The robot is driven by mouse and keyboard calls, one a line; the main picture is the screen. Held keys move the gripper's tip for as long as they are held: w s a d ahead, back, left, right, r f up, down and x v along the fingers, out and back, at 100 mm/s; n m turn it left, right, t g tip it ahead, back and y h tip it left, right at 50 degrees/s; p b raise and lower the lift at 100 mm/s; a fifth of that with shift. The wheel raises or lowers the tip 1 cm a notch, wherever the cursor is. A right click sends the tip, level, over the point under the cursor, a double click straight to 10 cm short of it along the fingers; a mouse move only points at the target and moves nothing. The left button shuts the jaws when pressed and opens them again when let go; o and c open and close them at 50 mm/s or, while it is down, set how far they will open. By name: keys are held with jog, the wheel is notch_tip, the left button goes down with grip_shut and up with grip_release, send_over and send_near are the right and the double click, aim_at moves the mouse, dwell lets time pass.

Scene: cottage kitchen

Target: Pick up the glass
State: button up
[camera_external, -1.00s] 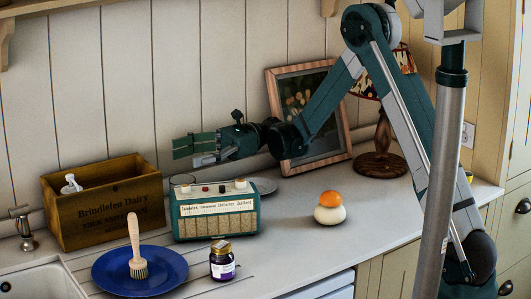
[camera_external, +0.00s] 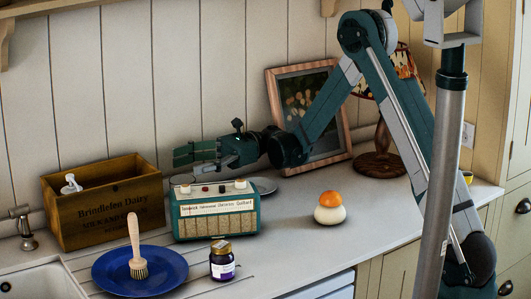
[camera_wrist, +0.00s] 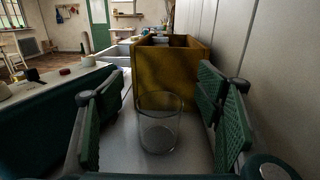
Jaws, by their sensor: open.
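A clear, empty glass (camera_wrist: 159,128) stands upright on the counter in the wrist view, between the two green finger pads of my gripper (camera_wrist: 160,125). The pads are spread wide, with a gap on both sides of the glass. In the external view my gripper (camera_external: 194,157) is low behind the radio, pointing left. There the glass is mostly hidden behind the radio and my gripper.
A green radio (camera_external: 215,211) stands in front of my gripper. A wooden crate (camera_external: 107,205) is to the left, beyond the glass. A blue plate (camera_external: 112,278) with a brush, a jar (camera_external: 222,262), and an orange on a white object (camera_external: 330,214) are nearer.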

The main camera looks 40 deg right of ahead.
aim_at(191, 176)
notch_tip(191, 176, down, 4)
jog(key=shift+f+b, duration=0.15)
jog(key=shift+b, duration=0.35)
jog(key=shift+a+f, duration=0.25)
jog(key=shift+a, duration=0.6)
jog(key=shift+s+a+b, duration=0.1)
jog(key=shift+a+b, duration=0.25)
jog(key=shift+a, duration=0.3)
jog(key=shift+r, duration=0.1)
jog(key=c, duration=1.4)
jog(key=shift+r, duration=0.1)
